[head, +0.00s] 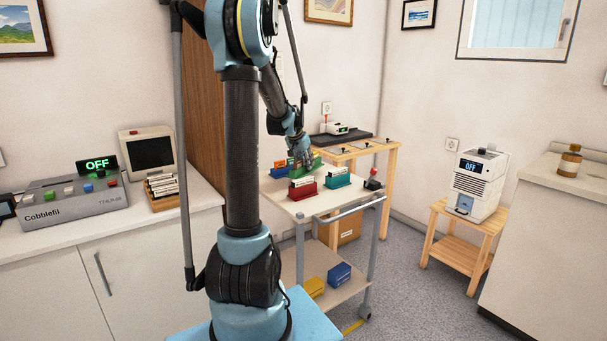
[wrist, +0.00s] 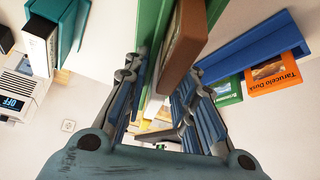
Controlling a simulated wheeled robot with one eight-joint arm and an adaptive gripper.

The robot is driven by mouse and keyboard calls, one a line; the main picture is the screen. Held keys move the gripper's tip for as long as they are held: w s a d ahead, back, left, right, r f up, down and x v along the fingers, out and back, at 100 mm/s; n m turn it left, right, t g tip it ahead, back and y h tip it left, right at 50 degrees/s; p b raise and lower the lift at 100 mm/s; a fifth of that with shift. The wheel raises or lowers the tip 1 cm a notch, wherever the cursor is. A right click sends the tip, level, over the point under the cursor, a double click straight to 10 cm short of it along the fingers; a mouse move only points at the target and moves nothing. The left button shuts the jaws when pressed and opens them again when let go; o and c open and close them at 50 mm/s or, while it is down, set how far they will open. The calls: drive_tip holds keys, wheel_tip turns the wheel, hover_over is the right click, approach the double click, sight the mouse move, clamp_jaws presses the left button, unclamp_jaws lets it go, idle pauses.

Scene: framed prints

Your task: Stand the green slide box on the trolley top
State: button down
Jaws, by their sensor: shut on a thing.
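The green also shows beside the fingertips in the head view (head: 317,162). In the wrist view (wrist: 160,100) my fingers stand well apart. A brown box (wrist: 186,42) lies right against the green; I cannot tell whether the fingers press on it too. The underside of the green is hidden, so contact with the top is unclear.
A blue holder (wrist: 245,52) with an orange box (wrist: 277,73) and a green box (wrist: 226,90) stands close on one side. A red holder (head: 302,187) and a teal holder (head: 336,178) stand in front. The trolley top's front strip is clear.

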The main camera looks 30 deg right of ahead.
sight(306, 171)
drive_tip(key=shift+f, duration=2)
drive_tip(key=c, duration=1.3)
unclamp_jaws()
drive_tip(key=shift+f, duration=0.1)
